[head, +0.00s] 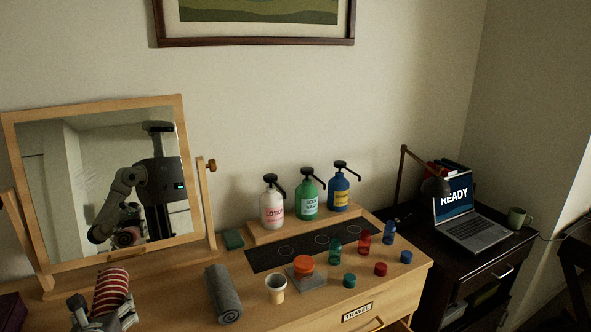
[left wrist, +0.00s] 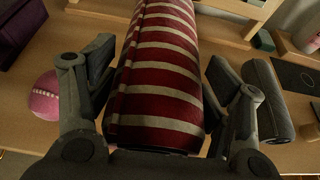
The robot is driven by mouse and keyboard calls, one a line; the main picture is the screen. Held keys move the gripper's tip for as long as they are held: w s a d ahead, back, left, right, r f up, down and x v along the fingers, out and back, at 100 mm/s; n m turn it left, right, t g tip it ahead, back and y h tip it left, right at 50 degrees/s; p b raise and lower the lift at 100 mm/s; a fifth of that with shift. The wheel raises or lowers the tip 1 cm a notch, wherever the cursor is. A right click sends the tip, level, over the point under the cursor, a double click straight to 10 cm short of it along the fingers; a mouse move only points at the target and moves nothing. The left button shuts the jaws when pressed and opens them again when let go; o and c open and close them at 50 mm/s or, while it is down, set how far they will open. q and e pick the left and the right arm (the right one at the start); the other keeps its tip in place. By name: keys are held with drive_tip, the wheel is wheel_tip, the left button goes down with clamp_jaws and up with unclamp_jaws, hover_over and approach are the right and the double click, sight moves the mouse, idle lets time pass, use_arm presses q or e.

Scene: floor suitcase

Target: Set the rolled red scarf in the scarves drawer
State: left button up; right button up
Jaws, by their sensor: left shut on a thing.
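The rolled red scarf with pale stripes (head: 112,288) is at the lower left of the head view, above the dresser top. It fills the middle of the left wrist view (left wrist: 160,75). My left gripper (head: 103,310) is shut on it, with one finger on each side of the roll in the left wrist view (left wrist: 155,85). I cannot make out a drawer labelled for scarves in either view. My right gripper is not in view.
A grey roll (head: 223,294) lies right of the scarf, near a cream cup (head: 275,289). A tilting mirror (head: 188,170) stands behind. Pump bottles (head: 307,197) and small jars stand further right. A TRAVEL label (head: 357,312) marks the dresser front. A pink round thing (left wrist: 45,97) lies left.

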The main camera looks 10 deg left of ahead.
use_arm(q)
drive_tip(key=shift+h, duration=0.3)
drive_tip(key=d, duration=0.2)
drive_tip(key=d+f, duration=0.1)
drive_tip(key=d, duration=0.1)
drive_tip(key=s+d+f, duration=0.1)
drive_tip(key=d, duration=0.1)
drive_tip(key=shift+s+d, duration=0.1)
drive_tip(key=shift+d, duration=0.25)
drive_tip(key=s+d+r, duration=0.2)
drive_tip(key=d, duration=0.4)
drive_tip(key=s+d+r, duration=0.2)
drive_tip(key=s+d, duration=0.1)
drive_tip(key=d, duration=0.4)
drive_tip(key=s+d+r, duration=0.2)
drive_tip(key=s+d, duration=0.1)
drive_tip(key=d, duration=0.3)
drive_tip(key=shift+d+r, duration=0.4)
